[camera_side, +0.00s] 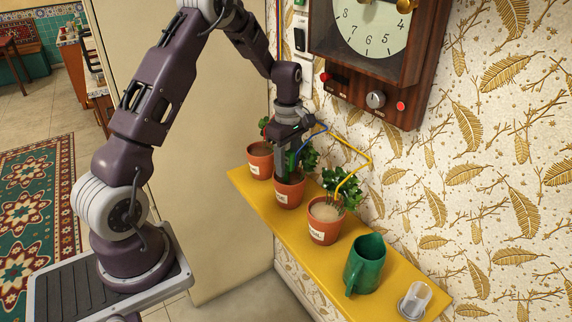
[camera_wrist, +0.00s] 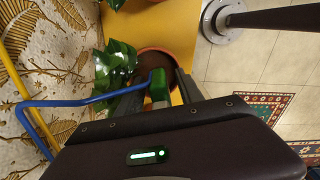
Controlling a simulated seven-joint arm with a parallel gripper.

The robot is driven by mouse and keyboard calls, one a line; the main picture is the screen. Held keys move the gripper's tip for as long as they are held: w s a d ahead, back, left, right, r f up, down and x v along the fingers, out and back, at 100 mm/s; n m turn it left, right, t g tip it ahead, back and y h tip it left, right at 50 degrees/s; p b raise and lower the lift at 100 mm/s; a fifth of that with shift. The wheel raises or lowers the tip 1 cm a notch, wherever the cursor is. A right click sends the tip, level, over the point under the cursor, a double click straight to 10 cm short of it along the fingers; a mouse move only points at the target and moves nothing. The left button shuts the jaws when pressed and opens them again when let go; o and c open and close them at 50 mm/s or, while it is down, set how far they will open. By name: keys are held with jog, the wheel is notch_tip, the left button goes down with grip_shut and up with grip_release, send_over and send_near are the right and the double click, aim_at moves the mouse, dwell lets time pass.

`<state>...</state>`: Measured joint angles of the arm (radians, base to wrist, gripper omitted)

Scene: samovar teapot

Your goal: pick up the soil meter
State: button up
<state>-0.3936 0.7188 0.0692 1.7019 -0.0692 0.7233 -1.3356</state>
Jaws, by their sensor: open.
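The soil meter (camera_wrist: 157,86) shows in the wrist view as a small green block with a blue cable (camera_wrist: 75,102) running to it. It stands over the middle terracotta pot (camera_side: 289,192), whose rim also shows in the wrist view (camera_wrist: 153,52). My gripper (camera_wrist: 161,84) is open, with one dark finger on each side of the green block. I cannot tell whether either finger touches it. In the side view my gripper (camera_side: 284,158) points down over the middle pot. The meter's lower part is hidden.
A terracotta pot with a plant stands on each side, far (camera_side: 260,162) and near (camera_side: 323,222), on the yellow shelf (camera_side: 375,262). A yellow cable (camera_side: 371,160) reaches the near pot. A green jug (camera_side: 365,263) and a glass (camera_side: 415,300) stand nearer. A clock (camera_side: 350,70) hangs above.

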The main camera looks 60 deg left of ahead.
grip_shut()
dwell(0.3)
jog(key=shift+s+r, duration=0.15)
jog(key=shift+r, duration=0.15)
jog(key=r, duration=1.1)
jog(key=shift+s+r, duration=0.1)
jog(key=shift+s, duration=0.15)
jog(key=s, duration=1.9)
notch_tip(320, 180, up, 11)
jog(key=shift+s, duration=0.1)
